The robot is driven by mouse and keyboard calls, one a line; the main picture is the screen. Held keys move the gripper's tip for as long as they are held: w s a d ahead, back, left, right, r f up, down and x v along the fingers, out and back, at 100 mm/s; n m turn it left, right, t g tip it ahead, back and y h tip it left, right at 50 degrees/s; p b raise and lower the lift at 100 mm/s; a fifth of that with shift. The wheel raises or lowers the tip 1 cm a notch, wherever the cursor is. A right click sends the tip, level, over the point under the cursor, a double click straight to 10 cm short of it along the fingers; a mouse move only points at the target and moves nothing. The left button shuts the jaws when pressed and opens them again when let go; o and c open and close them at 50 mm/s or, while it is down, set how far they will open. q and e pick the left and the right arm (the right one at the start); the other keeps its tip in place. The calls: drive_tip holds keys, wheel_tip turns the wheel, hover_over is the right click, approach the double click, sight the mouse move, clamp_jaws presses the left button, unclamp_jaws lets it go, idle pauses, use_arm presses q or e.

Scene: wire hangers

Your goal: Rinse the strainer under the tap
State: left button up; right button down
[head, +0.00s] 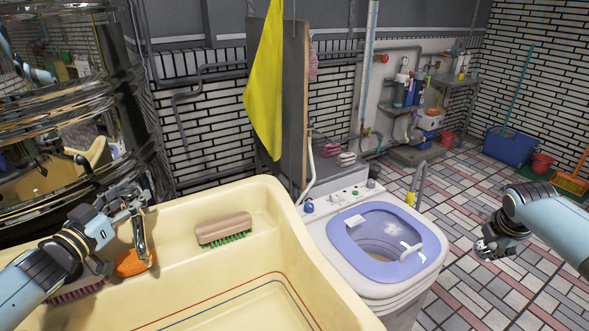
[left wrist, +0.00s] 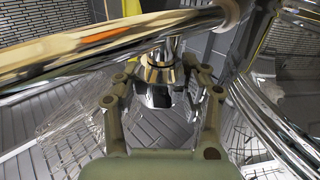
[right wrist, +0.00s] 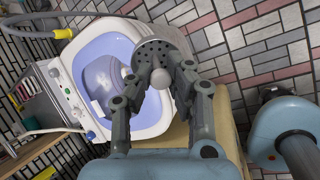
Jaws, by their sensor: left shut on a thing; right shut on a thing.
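The chrome tap (head: 140,235) stands at the left back of the cream sink (head: 275,215). My left gripper (head: 122,202) is at the top of the tap. In the left wrist view its fingers close on the chrome tap handle (left wrist: 160,78), beside the long spout (left wrist: 90,50). I see no clear water stream. My right gripper (head: 495,245) is over the tiled floor, right of the washing machine, well away from the tap. In the right wrist view it is shut on the strainer (right wrist: 150,55), a round grey disc with holes and a pale knob (right wrist: 160,78).
A brush with green bristles (head: 223,230) lies on the sink's back ledge. An orange sponge (head: 133,262) is below the tap. The washing machine (head: 385,245), with its blue-rimmed opening, stands between the sink and my right gripper. A yellow cloth (head: 264,85) hangs behind.

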use_arm(q)
drive_tip(key=o, duration=1.2)
drive_tip(key=shift+o, duration=0.2)
drive_tip(key=shift+s, duration=0.1)
drive_tip(key=v, duration=1.2)
